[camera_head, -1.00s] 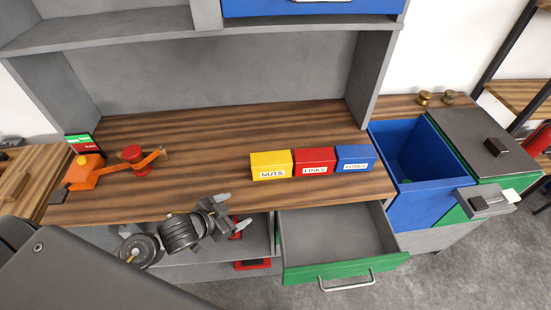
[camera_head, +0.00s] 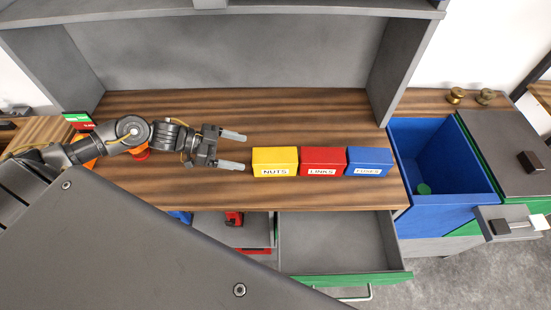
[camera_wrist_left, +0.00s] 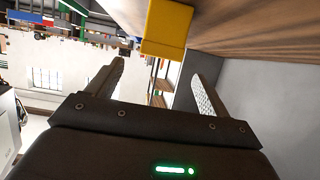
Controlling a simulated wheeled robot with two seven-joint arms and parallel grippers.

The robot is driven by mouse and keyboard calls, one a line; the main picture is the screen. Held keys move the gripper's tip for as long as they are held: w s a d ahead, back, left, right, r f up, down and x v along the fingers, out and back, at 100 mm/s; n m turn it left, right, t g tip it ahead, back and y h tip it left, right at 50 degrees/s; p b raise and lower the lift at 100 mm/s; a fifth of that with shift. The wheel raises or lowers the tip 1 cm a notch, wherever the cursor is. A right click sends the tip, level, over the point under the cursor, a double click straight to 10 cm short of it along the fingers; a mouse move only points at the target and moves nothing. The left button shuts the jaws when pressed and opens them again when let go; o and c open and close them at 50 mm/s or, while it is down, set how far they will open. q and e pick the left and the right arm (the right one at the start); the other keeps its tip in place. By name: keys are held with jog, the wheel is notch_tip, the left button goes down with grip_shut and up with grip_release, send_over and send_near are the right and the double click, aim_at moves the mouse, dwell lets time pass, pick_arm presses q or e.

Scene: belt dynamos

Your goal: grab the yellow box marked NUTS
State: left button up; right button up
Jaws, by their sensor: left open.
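The yellow box marked NUTS (camera_head: 274,160) stands on the wooden bench top, at the left end of a row with a red LINKS box (camera_head: 322,160) and a blue FUSES box (camera_head: 369,160). My left gripper (camera_head: 236,150) is open and empty, just left of the yellow box, its fingers pointing right toward it. In the left wrist view the yellow box (camera_wrist_left: 166,27) is ahead at the top, beyond the two spread fingers (camera_wrist_left: 161,85) and not between them. My right gripper is not in view.
An open grey drawer (camera_head: 338,245) is below the bench's front edge. A blue bin (camera_head: 440,165) stands to the right. An orange and red device (camera_head: 141,153) is partly hidden behind my left arm. Bare bench top (camera_head: 250,110) lies behind the boxes.

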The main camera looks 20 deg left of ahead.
aim_at(262, 155)
pick_arm(q)
jog(key=p+x, duration=0.1)
jog(key=x, duration=0.3)
jog(key=shift+w+d+r, duration=0.1)
jog(key=shift+w+d, duration=0.05)
jog(key=shift+w, duration=0.05)
jog(key=shift+w+d+f, duration=0.15)
jog(key=shift+d+f, duration=0.1)
jog(key=shift+d, duration=0.3)
jog(key=p+x, duration=0.2)
jog(key=x, duration=0.2)
jog(key=shift+w+d+f, duration=0.15)
jog(key=shift+d, duration=0.05)
jog(key=shift+d+f, duration=0.15)
jog(key=c, duration=1.5)
